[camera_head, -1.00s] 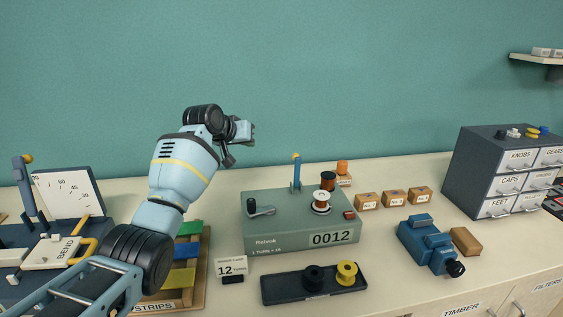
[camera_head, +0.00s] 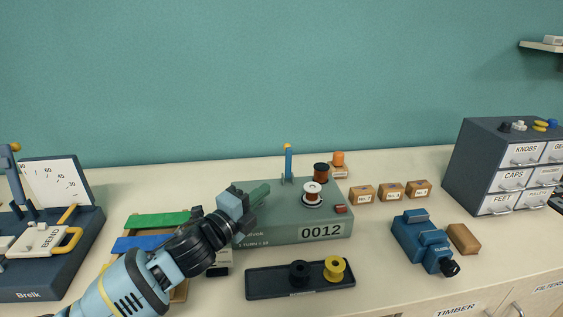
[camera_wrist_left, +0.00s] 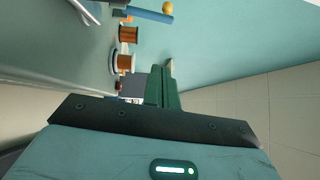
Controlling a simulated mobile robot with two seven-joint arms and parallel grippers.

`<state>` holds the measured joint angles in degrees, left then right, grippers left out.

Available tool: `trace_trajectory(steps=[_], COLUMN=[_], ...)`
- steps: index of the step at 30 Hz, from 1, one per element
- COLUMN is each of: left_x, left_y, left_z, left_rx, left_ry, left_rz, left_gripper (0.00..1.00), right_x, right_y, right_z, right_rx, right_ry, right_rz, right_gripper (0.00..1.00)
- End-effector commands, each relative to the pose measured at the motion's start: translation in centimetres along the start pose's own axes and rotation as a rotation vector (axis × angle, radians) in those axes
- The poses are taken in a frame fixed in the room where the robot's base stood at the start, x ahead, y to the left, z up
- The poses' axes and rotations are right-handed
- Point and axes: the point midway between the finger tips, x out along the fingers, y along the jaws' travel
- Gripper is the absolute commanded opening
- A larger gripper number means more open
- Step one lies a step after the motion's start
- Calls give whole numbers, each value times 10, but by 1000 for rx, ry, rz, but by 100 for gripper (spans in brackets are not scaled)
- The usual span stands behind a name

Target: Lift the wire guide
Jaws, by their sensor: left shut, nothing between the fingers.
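The wire guide (camera_head: 288,165), a blue upright post with a yellow top, stands at the back of the green winding machine (camera_head: 275,235). In the left wrist view the wire guide (camera_wrist_left: 150,14) lies across the top, with its yellow ball to the right. My left gripper (camera_head: 263,190) is shut and empty, over the left part of the machine, in front and to the left of the guide and apart from it. The machine's crank is hidden behind my gripper in the head view. My right gripper is not in view.
A white-flanged copper spool (camera_head: 312,190) and a darker copper spool (camera_head: 321,172) stand right of the guide. A dark tray (camera_head: 320,285) with black and yellow spools lies in front. Small boxes (camera_head: 390,191) and a blue vise-like tool (camera_head: 422,240) are to the right.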

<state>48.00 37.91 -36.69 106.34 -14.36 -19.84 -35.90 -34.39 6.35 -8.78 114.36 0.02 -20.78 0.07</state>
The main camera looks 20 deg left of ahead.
Motion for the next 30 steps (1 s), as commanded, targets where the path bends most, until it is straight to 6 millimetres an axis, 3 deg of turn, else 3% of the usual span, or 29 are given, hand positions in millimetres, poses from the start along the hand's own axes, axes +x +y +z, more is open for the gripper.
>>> trace_trajectory(steps=[7,23,30], left_x=[20,104,122], left_y=[-2,-1,-1], left_z=[1,1,22], left_rx=[-4,-6,-5], left_ry=[-3,-4,-4], left_rz=[-3,0,0], left_gripper=[0,0,0], right_x=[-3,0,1], right_y=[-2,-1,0], right_z=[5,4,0], right_rx=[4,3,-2], right_ry=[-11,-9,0], right_rz=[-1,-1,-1], right_gripper=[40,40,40])
